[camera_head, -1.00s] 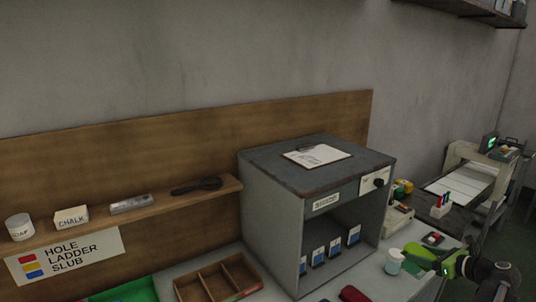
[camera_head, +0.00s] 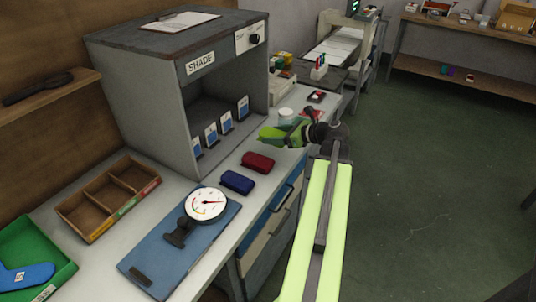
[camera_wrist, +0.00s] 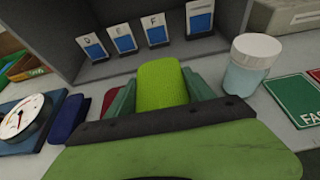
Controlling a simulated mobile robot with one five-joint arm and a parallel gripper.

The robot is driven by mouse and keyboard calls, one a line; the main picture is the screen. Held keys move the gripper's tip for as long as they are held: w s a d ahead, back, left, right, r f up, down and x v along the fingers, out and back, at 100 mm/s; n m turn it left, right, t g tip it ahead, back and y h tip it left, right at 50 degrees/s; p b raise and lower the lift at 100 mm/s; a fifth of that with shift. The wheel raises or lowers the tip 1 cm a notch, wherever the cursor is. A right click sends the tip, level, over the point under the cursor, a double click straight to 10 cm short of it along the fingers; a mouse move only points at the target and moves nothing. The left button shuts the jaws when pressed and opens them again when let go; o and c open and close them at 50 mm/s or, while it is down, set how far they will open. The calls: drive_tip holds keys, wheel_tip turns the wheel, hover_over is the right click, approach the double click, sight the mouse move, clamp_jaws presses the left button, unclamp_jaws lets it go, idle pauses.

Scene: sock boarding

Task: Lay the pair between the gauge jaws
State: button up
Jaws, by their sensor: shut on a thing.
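The lime-green pair (camera_wrist: 162,84) is a rounded bundle between the green fingers of my gripper (camera_wrist: 162,92), which is shut on it. In the head view my gripper (camera_head: 272,134) holds it over the bench front, before the shade box and close to a white-capped jar. The gauge has a white dial (camera_head: 206,204) on a blue base plate (camera_head: 200,252), with a dark foot (camera_head: 176,237) below the dial and a small dark block (camera_head: 141,276) at the near end. The space between these two dark parts looks empty. In the wrist view the dial (camera_wrist: 18,118) is at far left.
A red bundle (camera_head: 257,162) and a blue bundle (camera_head: 237,182) lie between my gripper and the gauge. The shade box (camera_head: 140,95) stands behind, with several cards inside. A divided wooden tray (camera_head: 77,222) and a green tray (camera_head: 42,237) are left. The jar (camera_wrist: 246,65) stands right of my gripper.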

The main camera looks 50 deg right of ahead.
sight(269, 150)
drive_tip(key=x, duration=0.2)
drive_tip(key=shift+w+a+f, duration=0.15)
drive_tip(key=shift+a+f, duration=0.05)
wheel_tip(269, 150, down, 4)
drive_tip(key=b, duration=0.4)
drive_tip(key=shift+f+b, duration=0.2)
drive_tip(key=shift+b, duration=0.2)
drive_tip(key=shift+r, duration=0.2)
drive_tip(key=shift+f, duration=0.15)
drive_tip(key=o, duration=1.1)
